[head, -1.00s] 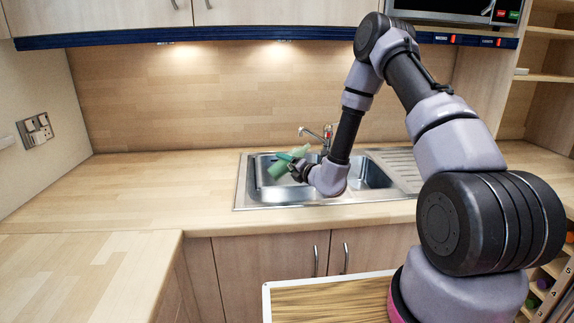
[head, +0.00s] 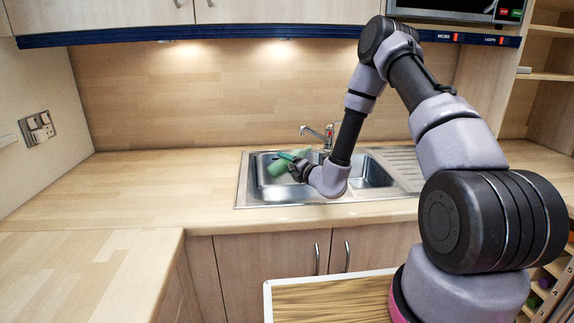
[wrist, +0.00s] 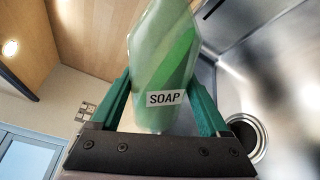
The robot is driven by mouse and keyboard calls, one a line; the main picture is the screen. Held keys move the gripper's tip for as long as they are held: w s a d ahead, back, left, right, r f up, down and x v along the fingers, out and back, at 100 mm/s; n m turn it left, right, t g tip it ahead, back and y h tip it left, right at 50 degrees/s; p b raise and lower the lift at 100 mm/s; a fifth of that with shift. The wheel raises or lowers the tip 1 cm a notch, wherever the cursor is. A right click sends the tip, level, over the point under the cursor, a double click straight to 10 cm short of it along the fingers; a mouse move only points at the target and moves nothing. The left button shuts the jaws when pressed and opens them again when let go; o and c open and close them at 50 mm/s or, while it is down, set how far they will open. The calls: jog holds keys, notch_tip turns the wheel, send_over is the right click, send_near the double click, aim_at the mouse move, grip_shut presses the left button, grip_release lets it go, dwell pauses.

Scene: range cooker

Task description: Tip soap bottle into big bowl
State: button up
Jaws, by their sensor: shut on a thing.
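The green soap bottle (head: 276,168) is held tilted, nearly on its side, over the big bowl (head: 268,187), which is the left basin of the steel sink. My gripper (head: 290,159) is shut around the bottle. In the wrist view the bottle (wrist: 165,55), with its SOAP label, sits between the two teal fingers of my gripper (wrist: 160,85). The bottle's far end is cut off by the top of the wrist view. I cannot tell whether anything flows out of it.
The tap (head: 327,133) stands behind the sink, close to my wrist. A smaller basin (head: 376,174) and ribbed drainer (head: 400,165) lie to the right. The wooden counter (head: 150,190) on the left is clear. A dark round drain (wrist: 245,135) shows in the wrist view.

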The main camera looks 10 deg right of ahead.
jog(key=shift+a+f+m, duration=0.1)
jog(key=shift+f+m, duration=0.05)
jog(key=shift+m, duration=0.15)
jog(key=shift+a+f+m, duration=0.1)
jog(key=shift+f+m, duration=0.05)
jog(key=shift+m, duration=0.15)
dwell(0.3)
jog(key=shift+f, duration=0.1)
dwell(0.9)
jog(key=shift+s+a+f+m, duration=0.1)
jog(key=shift+f+m, duration=0.15)
jog(key=shift+m, duration=0.45)
jog(key=shift+f, duration=0.2)
dwell(0.6)
jog(key=shift+f+m+t+y, duration=0.2)
jog(key=shift+m+t+y, duration=0.1)
jog(key=shift+m, duration=0.3)
dwell(0.8)
